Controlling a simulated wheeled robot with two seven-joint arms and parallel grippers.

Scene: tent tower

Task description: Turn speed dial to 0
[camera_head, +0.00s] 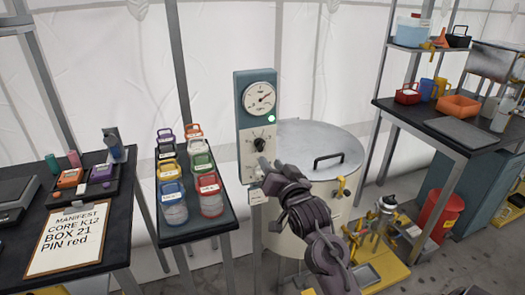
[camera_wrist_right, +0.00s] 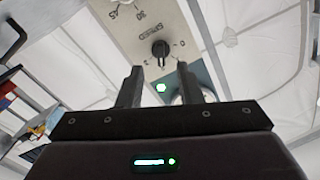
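The speed dial is a small black knob (camera_head: 259,143) on the pale lower face of an upright control panel (camera_head: 243,120). It also shows in the right wrist view (camera_wrist_right: 160,49), upside down, with printed marks around it; its exact setting is too small to read. My right gripper (camera_head: 263,166) is just below and in front of the knob in the head view. In the right wrist view its two fingers (camera_wrist_right: 160,72) are apart with nothing between them, and the knob shows beyond the gap. My left gripper is not in view.
Above the knob are a lit green lamp (camera_head: 271,119) and a round gauge (camera_head: 259,98). A large lidded drum (camera_head: 310,150) stands right of the panel. A narrow table (camera_head: 205,223) with coloured-lid containers stands left. A shelf bench (camera_head: 430,122) is at right.

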